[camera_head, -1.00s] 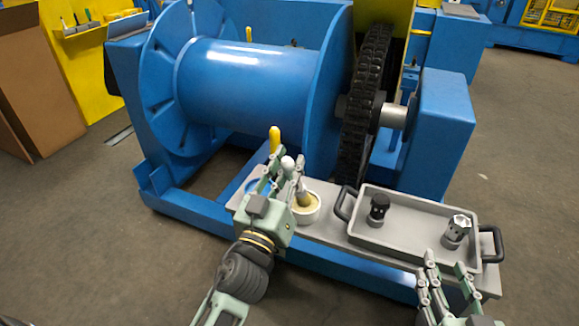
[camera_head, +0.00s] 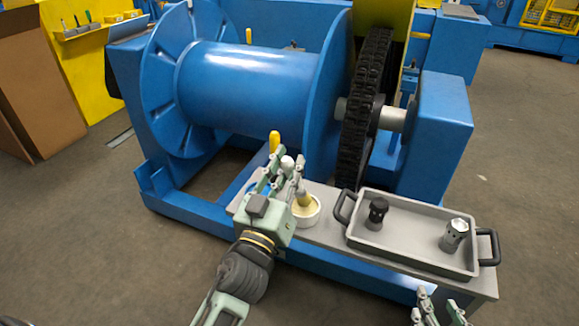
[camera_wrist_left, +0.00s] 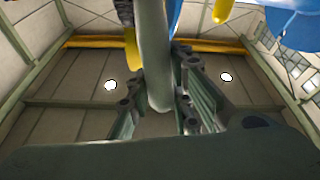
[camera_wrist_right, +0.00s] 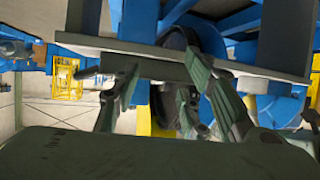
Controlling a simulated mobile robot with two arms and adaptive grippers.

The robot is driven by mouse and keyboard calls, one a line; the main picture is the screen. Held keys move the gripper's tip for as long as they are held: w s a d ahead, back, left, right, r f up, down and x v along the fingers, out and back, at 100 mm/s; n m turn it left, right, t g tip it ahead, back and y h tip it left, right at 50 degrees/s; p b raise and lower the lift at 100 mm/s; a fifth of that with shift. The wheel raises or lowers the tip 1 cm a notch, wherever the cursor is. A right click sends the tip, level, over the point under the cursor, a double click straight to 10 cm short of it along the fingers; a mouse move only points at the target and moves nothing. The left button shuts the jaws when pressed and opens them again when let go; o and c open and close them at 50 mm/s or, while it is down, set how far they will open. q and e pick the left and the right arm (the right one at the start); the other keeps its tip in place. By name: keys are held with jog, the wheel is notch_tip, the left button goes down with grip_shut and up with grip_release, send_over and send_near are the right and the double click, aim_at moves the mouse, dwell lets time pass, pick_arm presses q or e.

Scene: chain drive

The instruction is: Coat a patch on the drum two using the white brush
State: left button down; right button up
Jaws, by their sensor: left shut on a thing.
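The white brush (camera_head: 287,162) shows its rounded white handle end between the fingers of my left gripper (camera_head: 284,176). In the left wrist view the pale handle (camera_wrist_left: 154,55) stands upright between the fingers, which are shut on it. Its bristles are hidden in the head view. My right gripper (camera_head: 440,305) is low at the front right, partly out of frame. In the right wrist view (camera_wrist_right: 165,85) its fingers are apart and empty.
A grey tray (camera_head: 410,255) with black handles holds a black part (camera_head: 376,213) and a silver-topped part (camera_head: 454,235). It sits on a grey bench (camera_head: 325,238). A yellow handle (camera_head: 275,142) stands behind my left gripper. A black chain (camera_head: 357,130) runs right of the drum.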

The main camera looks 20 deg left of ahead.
aim_at(289, 155)
pick_arm(q)
jog(key=shift+r, duration=0.35)
jog(key=shift+r+p, duration=0.3)
jog(key=shift+p, duration=0.25)
jog(key=shift+r+p, duration=2.2)
pick_arm(e)
jog(key=s+d+f+g+h, duration=0.1)
jog(key=s+d+f+g, duration=0.1)
jog(key=s, duration=0.5)
jog(key=s+d+f+g+h, duration=0.1)
jog(key=s+d+f+g, duration=0.2)
jog(key=s+f+g, duration=0.2)
jog(key=s+g, duration=0.2)
jog(key=s, duration=0.1)
jog(key=shift+f+h, duration=0.25)
jog(key=shift+h, duration=0.05)
jog(key=shift+d, duration=0.1)
